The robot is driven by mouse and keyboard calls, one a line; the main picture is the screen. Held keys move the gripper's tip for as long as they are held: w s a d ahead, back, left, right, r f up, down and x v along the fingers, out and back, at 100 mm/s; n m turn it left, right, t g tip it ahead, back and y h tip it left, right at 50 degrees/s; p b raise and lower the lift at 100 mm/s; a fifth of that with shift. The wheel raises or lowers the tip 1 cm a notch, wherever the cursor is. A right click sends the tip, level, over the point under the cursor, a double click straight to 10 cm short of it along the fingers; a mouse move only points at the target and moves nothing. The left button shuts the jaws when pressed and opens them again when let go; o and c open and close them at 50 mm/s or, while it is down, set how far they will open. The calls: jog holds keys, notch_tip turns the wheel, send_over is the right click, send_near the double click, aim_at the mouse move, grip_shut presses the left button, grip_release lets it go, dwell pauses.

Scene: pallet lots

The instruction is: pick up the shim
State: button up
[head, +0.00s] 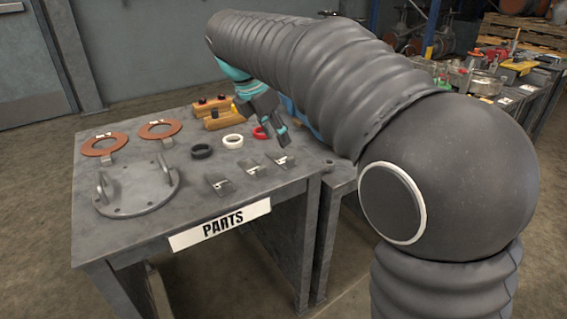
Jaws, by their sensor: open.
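Three small grey metal pieces that look like shims lie in a slanting row near the front right of the grey parts table (235,196): a left shim (218,184), a middle shim (252,166) and a right shim (281,160). I cannot tell which one the task means. My gripper (277,134) points down over the right part of the table, open, with nothing seen between its fingers. In the picture its fingertips are just above the right shim. How high they are over the table is hard to tell.
A red ring (260,132) is close behind my gripper; a white ring (233,141) and black ring (202,151) lie left. A cluttered bench (520,98) stands right.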

aim_at(290, 158)
jog(key=shift+d+b+x, duration=0.15)
jog(key=shift+b+x, duration=0.15)
jog(key=shift+x, duration=1.65)
jog(key=shift+d+b+x, duration=0.1)
jog(key=shift+b+x, duration=0.2)
jog(key=shift+x, duration=1.65)
jog(key=shift+s, duration=0.1)
grip_shut()
